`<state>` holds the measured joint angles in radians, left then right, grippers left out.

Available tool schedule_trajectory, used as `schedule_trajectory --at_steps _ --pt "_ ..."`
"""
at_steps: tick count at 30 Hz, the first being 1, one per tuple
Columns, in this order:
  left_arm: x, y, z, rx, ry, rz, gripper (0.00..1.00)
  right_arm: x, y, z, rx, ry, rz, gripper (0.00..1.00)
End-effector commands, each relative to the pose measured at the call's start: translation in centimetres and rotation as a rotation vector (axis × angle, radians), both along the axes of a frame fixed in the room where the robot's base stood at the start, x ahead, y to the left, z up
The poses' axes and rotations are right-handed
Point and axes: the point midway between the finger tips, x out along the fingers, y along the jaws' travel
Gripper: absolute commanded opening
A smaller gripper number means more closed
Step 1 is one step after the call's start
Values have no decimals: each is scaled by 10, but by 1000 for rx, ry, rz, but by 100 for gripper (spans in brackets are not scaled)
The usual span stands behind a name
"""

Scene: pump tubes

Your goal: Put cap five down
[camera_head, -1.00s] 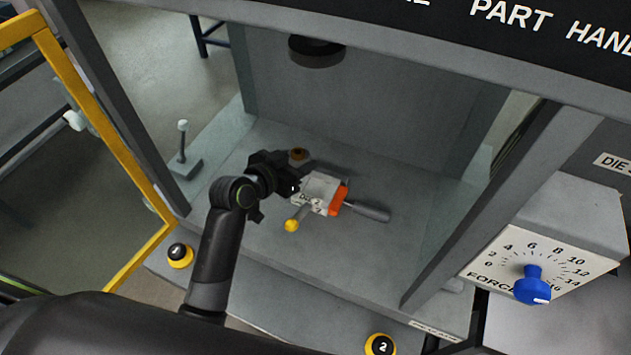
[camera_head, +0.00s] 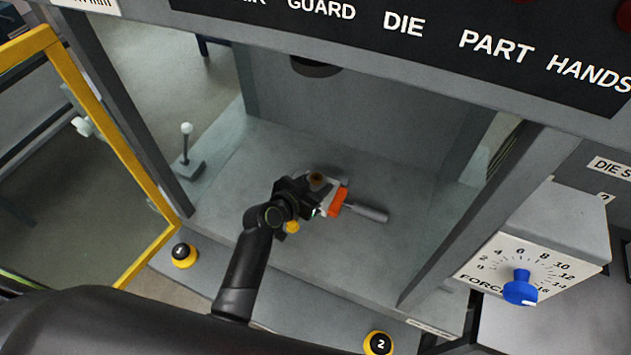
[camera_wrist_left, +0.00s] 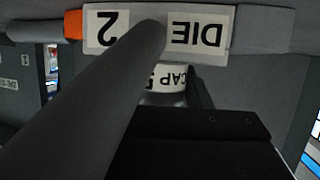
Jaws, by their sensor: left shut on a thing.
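Cap five (camera_head: 317,179) shows as a small brownish round top at the jaws of my left gripper (camera_head: 315,189). In the left wrist view its white band reads CAP 5 (camera_wrist_left: 166,78), upside down. My left gripper is shut on the cap, at the die block (camera_head: 326,208) and partly covering it. In the left wrist view the die's white labels read DIE (camera_wrist_left: 200,35) and 2, right behind the cap. I cannot tell whether the cap touches the die. My right gripper is not in view.
A dark ram (camera_head: 316,68) hangs above the press bed. Grey posts and a yellow guard frame (camera_head: 113,150) border the opening. The bed's right side is clear.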

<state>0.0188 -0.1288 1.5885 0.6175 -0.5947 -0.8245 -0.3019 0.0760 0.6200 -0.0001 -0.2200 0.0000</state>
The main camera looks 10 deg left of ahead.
Motion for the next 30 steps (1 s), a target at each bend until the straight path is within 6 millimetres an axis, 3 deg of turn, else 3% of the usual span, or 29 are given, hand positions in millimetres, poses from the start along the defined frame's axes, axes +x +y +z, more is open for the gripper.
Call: schedule_trajectory --at_steps 6,7,12,23,30 --pt "1 0 -3 -1 -3 0 14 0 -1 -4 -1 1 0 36" --pt "0 0 -3 0 -1 0 46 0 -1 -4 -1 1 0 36" --pt "0 0 -2 0 -1 0 66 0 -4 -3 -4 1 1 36" --pt "0 0 2 0 -1 0 66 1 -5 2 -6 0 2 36" --pt "-23 11 9 -1 -1 2 66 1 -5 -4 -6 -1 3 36"
